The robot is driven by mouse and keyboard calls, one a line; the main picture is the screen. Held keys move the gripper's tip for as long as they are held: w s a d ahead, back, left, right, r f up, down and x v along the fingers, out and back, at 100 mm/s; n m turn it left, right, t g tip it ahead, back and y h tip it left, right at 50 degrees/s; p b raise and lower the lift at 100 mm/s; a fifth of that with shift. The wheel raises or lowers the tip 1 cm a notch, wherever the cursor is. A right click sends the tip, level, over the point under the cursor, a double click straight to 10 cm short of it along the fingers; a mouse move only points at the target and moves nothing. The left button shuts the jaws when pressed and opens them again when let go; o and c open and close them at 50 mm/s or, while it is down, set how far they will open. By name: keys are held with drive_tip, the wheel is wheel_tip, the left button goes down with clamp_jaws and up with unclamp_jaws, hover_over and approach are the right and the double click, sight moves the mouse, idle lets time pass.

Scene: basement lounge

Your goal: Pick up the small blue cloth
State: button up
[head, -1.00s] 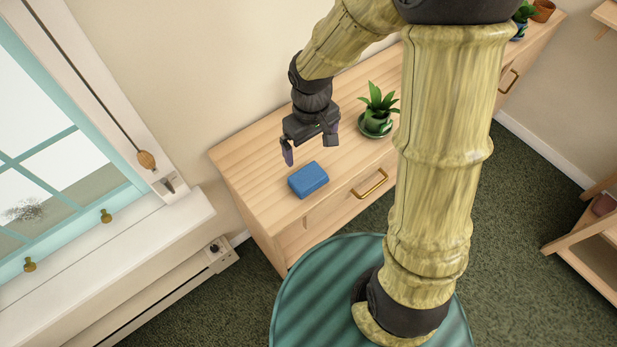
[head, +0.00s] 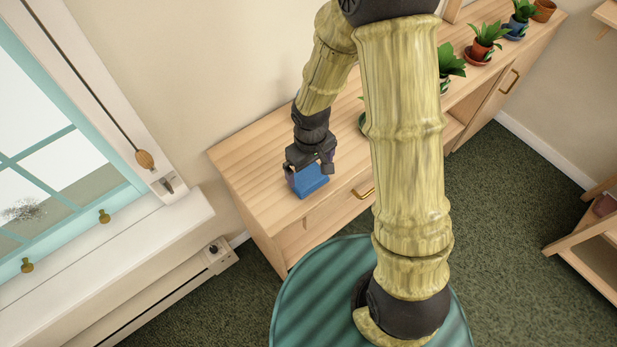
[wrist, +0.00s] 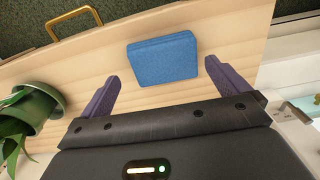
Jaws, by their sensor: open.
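The small blue cloth (head: 311,181) is a folded, block-like bundle lying on the light wooden cabinet top (head: 252,165), near its front edge. In the wrist view the cloth (wrist: 162,60) lies ahead of the fingertips, between their lines. My gripper (head: 306,176) is open over the cloth in the head view, one finger at its left and one at its right. In the wrist view my gripper (wrist: 160,82) shows two purple fingers spread apart with nothing between them. The gripper hides the far part of the cloth in the head view.
A potted plant (wrist: 28,110) stands on the cabinet beside my gripper in the wrist view. More potted plants (head: 482,45) stand farther right along the cabinet. A brass drawer handle (wrist: 74,22) is on the cabinet front. A window (head: 60,150) is at the left.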

sight(308, 175)
drive_tip(key=f, duration=0.5)
drive_tip(key=shift+w+a, duration=0.15)
drive_tip(key=shift+a, duration=0.1)
drive_tip(key=shift+c, duration=0.2)
drive_tip(key=c, duration=0.7)
